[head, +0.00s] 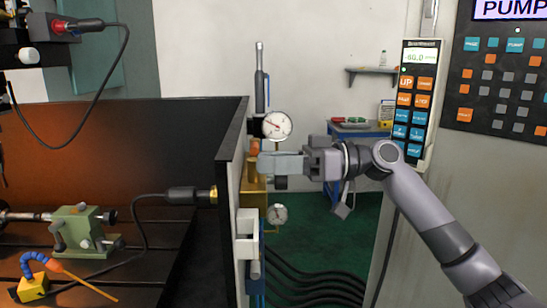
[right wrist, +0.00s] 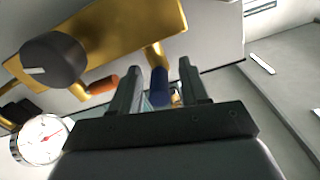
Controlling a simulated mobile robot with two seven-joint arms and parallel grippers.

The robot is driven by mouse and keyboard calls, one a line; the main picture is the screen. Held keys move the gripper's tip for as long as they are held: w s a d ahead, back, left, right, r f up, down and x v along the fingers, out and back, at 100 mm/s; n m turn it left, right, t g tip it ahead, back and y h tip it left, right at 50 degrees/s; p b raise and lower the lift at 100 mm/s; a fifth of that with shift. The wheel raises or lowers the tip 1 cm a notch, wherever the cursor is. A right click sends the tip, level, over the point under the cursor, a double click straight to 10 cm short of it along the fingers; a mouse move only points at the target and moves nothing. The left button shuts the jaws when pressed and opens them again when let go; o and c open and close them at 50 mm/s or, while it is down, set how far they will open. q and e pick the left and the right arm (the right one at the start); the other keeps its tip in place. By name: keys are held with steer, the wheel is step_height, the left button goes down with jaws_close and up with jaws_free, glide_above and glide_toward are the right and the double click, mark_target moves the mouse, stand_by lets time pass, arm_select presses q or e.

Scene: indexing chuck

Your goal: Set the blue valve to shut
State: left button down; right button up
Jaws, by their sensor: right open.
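The blue valve handle (right wrist: 160,88) sits at the end of a brass stem on the brass manifold (right wrist: 120,35). In the right wrist view it lies between the two fingers of my right gripper (right wrist: 161,70), which is open around it. I cannot tell whether either finger touches it. In the head view my right gripper (head: 268,164) reaches in from the right to the manifold (head: 252,199) on the panel's edge, and hides the blue handle. The valve's position marking cannot be read. My left gripper is not in view.
An orange handle (right wrist: 103,85) and a dark knob with a white mark (right wrist: 52,60) sit beside the blue handle. A dial gauge (head: 277,125) is above my gripper and another gauge (head: 277,214) below. A hanging pendant (head: 414,100) is at the right.

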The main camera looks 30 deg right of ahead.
jaws_close()
